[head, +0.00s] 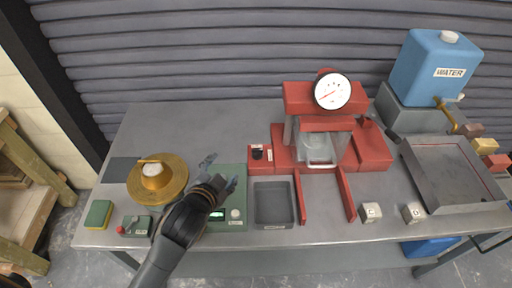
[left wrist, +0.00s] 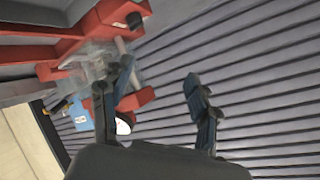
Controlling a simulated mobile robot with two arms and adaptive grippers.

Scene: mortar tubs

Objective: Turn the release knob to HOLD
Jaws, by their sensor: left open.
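The release knob is a small black knob (head: 257,153) on a red box (head: 260,166) at the left of the red press (head: 300,100). White labels sit beside it, too small to read, so I cannot tell its setting. The knob also shows in the left wrist view (left wrist: 134,20), on the red box near the top. My left gripper (head: 219,172) is open and empty above the green scale, left of the knob and apart from it. Its two fingers also show in the left wrist view (left wrist: 158,75). My right gripper is not in view.
A brass dish (head: 175,186) and a green-yellow sponge (head: 98,214) are at the left. The green scale (head: 235,200) and a grey tray (head: 272,224) lie in front of the knob. A blue water tank (head: 430,62) stands at the right. The back left of the table is clear.

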